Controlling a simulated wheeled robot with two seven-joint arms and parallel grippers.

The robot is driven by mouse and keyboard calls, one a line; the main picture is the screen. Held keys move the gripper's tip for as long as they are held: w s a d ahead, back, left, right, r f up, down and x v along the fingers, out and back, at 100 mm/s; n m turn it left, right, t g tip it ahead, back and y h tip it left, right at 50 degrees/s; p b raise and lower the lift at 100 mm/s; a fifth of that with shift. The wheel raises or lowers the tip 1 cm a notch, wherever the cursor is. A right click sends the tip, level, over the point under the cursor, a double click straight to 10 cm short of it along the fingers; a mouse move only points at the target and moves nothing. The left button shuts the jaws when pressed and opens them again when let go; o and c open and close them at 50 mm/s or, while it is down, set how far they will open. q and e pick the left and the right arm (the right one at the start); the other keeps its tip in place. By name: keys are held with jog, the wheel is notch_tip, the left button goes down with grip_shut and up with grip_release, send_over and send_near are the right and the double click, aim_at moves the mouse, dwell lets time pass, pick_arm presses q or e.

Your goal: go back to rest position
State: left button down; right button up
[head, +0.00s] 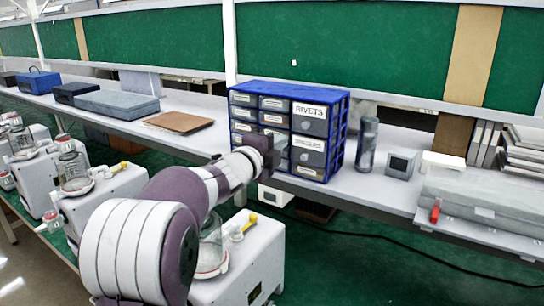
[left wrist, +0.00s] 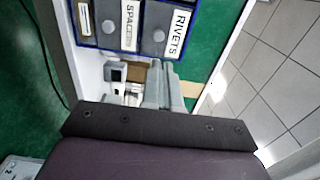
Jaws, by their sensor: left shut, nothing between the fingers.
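My left gripper (head: 268,152) is at the end of my left arm, in front of the blue drawer cabinet (head: 338,128) in the head view. In the left wrist view its grey fingers (left wrist: 165,84) are together with nothing held between them. The cabinet's drawers, labelled RIVETS and SPACERS, show beyond the fingertips there (left wrist: 150,22). I cannot tell whether the gripper touches the cabinet. A white canister pump (head: 250,265) with a yellow-tipped lever stands below my arm, partly hidden by it. My right gripper is in neither view.
More white pumps (head: 100,195) with glass jars stand at the left. The long bench (head: 215,143) holds a brown folder (head: 179,122), blue cases, a grey cylinder (head: 367,145), a small grey box (head: 400,164) and a large grey case (head: 482,195). A black cable crosses the green floor.

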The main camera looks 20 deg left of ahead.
pick_arm(q)
jog(key=s+a+f+n+g+y, duration=0.1)
jog(key=s+f+n+g+y, duration=0.15)
jog(key=s+f+n, duration=0.35)
jog(key=s+a+f+n+g+y, duration=0.1)
jog(key=s+f+n+g, duration=0.25)
jog(key=f, duration=0.45)
jog(key=s+a+f+n+g+y, duration=0.2)
jog(key=s+f+n+g, duration=0.1)
jog(key=f+n, duration=0.35)
jog(key=s+d+f+n+g+h, duration=0.1)
jog(key=s+d+f+g, duration=0.1)
jog(key=s+d+f, duration=0.2)
jog(key=s+d+f+n+g+h, duration=0.1)
jog(key=s+d+f+g, duration=0.2)
jog(key=s, duration=0.6)
jog(key=s+d+f+n+g+h, duration=0.1)
jog(key=s+d+f+g, duration=0.1)
jog(key=s+d+f, duration=0.3)
jog(key=shift+s+d+f+g, duration=0.15)
jog(key=shift+s+d+g, duration=0.15)
jog(key=shift+s+d, duration=0.6)
jog(key=shift+s+a, duration=0.1)
jog(key=shift+a, duration=0.05)
